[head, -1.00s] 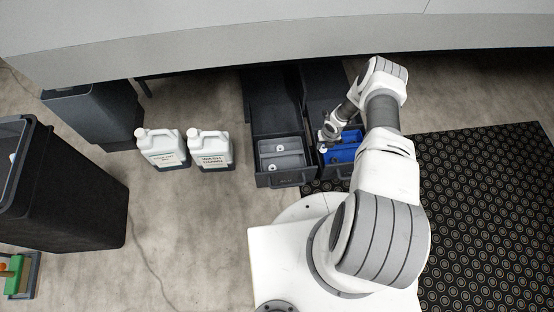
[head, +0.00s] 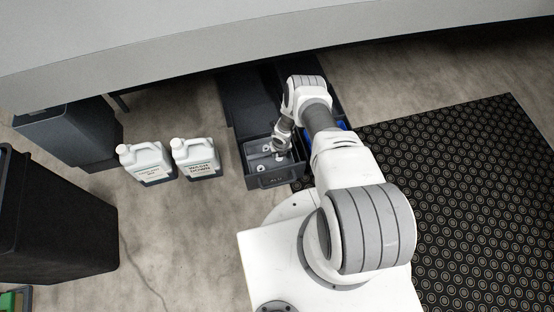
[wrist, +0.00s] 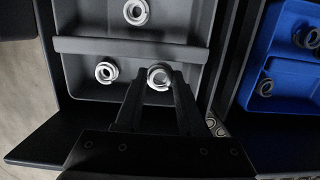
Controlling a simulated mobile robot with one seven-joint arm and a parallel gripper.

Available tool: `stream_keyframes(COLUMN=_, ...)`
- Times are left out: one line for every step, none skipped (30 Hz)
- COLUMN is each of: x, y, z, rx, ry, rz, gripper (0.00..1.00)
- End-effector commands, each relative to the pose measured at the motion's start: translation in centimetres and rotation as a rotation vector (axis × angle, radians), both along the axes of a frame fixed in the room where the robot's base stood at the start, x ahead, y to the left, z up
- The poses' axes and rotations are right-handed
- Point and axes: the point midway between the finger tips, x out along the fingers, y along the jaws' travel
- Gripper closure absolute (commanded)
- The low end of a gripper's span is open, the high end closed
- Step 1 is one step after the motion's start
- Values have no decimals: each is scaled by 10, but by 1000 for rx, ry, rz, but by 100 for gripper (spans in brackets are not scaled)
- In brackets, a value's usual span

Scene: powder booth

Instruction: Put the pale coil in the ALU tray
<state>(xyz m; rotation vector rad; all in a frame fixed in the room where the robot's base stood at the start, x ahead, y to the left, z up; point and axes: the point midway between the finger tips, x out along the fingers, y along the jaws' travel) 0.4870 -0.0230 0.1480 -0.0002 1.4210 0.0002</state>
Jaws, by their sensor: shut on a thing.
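My gripper (wrist: 158,82) is shut on a pale coil (wrist: 159,73), which sits between its fingertips in the wrist view. It is over the front compartment of a grey tray (wrist: 80,58); how high above the floor of the tray I cannot tell. In the head view my gripper (head: 279,149) reaches down into the open drawer (head: 277,181) with this tray. The drawer's front label is too small to read. One coil (wrist: 105,72) lies in the front compartment, left of my gripper, and another coil (wrist: 135,12) lies behind the divider.
A blue tray (wrist: 290,102) with coils (wrist: 307,38) is in the neighbouring drawer on the right, mostly hidden by my arm in the head view. Two white jugs (head: 146,162) (head: 196,158) stand on the floor left of the drawers. A dark patterned mat (head: 470,190) lies right.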

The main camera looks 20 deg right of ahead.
Motion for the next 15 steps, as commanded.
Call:
stream_keyframes(x=0, y=5, z=-4, rx=0, ry=0, rz=1, gripper=100)
stream_keyframes(x=0, y=7, z=-5, rx=0, ry=0, rz=1, gripper=100)
stream_keyframes(x=0, y=8, z=-6, rx=0, ry=0, rz=0, gripper=100)
stream_keyframes(x=0, y=9, z=-8, rx=0, ry=0, rz=0, gripper=100)
stream_keyframes(x=-1, y=9, z=-12, rx=0, ry=0, rz=-1, gripper=100)
stream_keyframes(x=-1, y=9, z=-18, rx=0, ry=0, rz=-2, gripper=100)
stream_keyframes(x=-1, y=9, z=-24, rx=0, ry=0, rz=-3, gripper=100)
stream_keyframes(x=-1, y=9, z=-29, rx=0, ry=0, rz=-3, gripper=100)
stream_keyframes(x=-1, y=9, z=-36, rx=2, ry=1, rz=-5, gripper=100)
stream_keyframes(x=-1, y=9, z=-39, rx=1, ry=0, rz=-4, gripper=100)
stream_keyframes(x=0, y=9, z=-42, rx=0, ry=-1, rz=-3, gripper=100)
stream_keyframes(x=0, y=9, z=-45, rx=0, ry=0, rz=-3, gripper=100)
stream_keyframes(x=0, y=9, z=-46, rx=0, ry=0, rz=-3, gripper=100)
stream_keyframes(x=0, y=9, z=-47, rx=1, ry=-1, rz=-2, gripper=100)
stream_keyframes(x=0, y=9, z=-46, rx=0, ry=-1, rz=-1, gripper=100)
